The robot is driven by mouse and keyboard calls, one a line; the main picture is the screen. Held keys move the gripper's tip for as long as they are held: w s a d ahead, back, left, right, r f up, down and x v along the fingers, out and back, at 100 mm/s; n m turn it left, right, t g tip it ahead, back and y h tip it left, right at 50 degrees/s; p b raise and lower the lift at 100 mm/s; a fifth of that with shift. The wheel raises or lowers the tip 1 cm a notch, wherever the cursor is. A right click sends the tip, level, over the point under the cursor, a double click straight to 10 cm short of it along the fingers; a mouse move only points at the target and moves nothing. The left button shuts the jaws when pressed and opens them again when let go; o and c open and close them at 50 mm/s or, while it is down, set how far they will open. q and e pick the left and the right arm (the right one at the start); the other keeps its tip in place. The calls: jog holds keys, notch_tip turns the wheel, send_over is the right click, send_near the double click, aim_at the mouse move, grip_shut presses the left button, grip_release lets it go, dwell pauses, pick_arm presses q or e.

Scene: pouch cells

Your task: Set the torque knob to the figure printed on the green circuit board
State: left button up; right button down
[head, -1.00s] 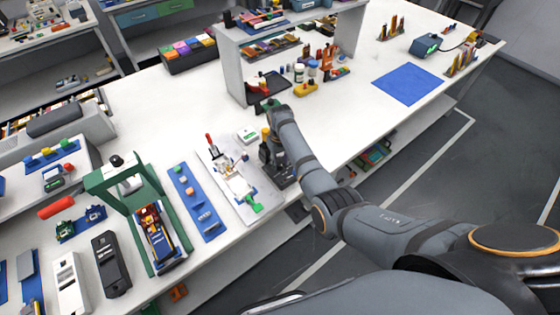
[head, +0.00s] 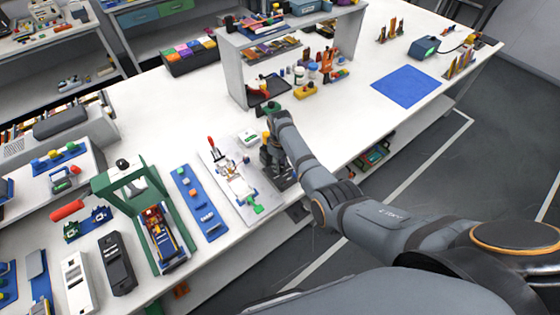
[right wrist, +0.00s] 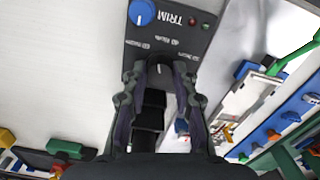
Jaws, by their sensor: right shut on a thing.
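My right gripper (right wrist: 159,72) is closed around a dark round knob (right wrist: 158,64) with a pale pointer line, on a dark control box (right wrist: 185,48). The pointer runs roughly up and down in the right wrist view. A blue knob (right wrist: 142,12) sits beside the word TRIM on the same box; the smaller print is too small to read. In the head view the right gripper (head: 273,160) stands over the box (head: 284,182), and hides its knobs. I cannot make out a green circuit board with a readable figure. My left gripper is not in view.
A white fixture plate (head: 222,172) with a red handle and green tab lies left of the box. A blue strip (head: 207,226) and a green press frame (head: 110,186) stand further left. A shelf (head: 235,75) stands behind.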

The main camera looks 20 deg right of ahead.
jog(key=n+p, duration=0.1)
jog(key=n, duration=0.2)
jog(key=shift+r, duration=0.15)
jog(key=shift+n+p, duration=0.5)
jog(key=shift+n, duration=0.7)
jog(key=c, duration=1)
grip_release()
jog(key=shift+c, duration=0.2)
notch_tip(320, 180, up, 12)
